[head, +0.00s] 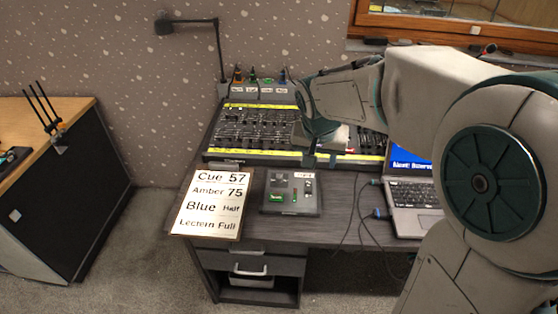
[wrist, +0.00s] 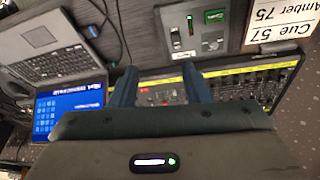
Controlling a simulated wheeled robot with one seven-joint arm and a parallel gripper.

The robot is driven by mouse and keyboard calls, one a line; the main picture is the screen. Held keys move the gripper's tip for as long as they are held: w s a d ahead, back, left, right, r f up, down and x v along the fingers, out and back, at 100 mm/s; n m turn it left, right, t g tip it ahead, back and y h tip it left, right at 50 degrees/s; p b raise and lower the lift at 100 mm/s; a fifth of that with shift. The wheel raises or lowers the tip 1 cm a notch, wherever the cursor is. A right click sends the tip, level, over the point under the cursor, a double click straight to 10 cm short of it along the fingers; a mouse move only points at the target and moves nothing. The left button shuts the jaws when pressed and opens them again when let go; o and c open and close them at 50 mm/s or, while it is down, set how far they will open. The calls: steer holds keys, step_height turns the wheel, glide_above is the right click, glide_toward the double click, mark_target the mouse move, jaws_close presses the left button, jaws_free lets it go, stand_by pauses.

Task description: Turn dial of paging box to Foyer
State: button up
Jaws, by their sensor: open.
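The paging box (head: 290,207) is a small dark grey box on the desk, with a green label, a small green light, a slot on its right and a dark round dial (head: 281,182) at its upper left. The wrist view shows the box (wrist: 196,52) upside down at the top, with its dial (wrist: 211,41). The dial's pointer and the word Foyer are too small to read. My gripper (head: 321,161) is open and empty over the front edge of the lighting console, behind and right of the box. Its blue fingers (wrist: 161,76) are apart from the dial.
The lighting console (head: 250,131) fills the desk's back. A cue card (head: 211,204) lies left of the box and a laptop (head: 409,193) stands right, with cables between. A desk lamp (head: 190,23) rises behind. Bare desk surface (head: 340,205) shows right of the box.

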steer(key=m+b, duration=0.1)
steer(key=b, duration=0.1)
glide_toward(279, 176)
steer(key=s+d+v, duration=0.1)
steer(key=v, duration=0.4)
steer(key=shift+t, duration=0.5)
steer(key=x, duration=0.4)
steer(key=p+x, duration=0.1)
steer(key=x, duration=0.4)
steer(key=a+x, duration=0.1)
steer(key=x, duration=0.4)
steer(key=shift+s+p, duration=0.15)
steer(key=shift+p, duration=0.15)
jaws_close()
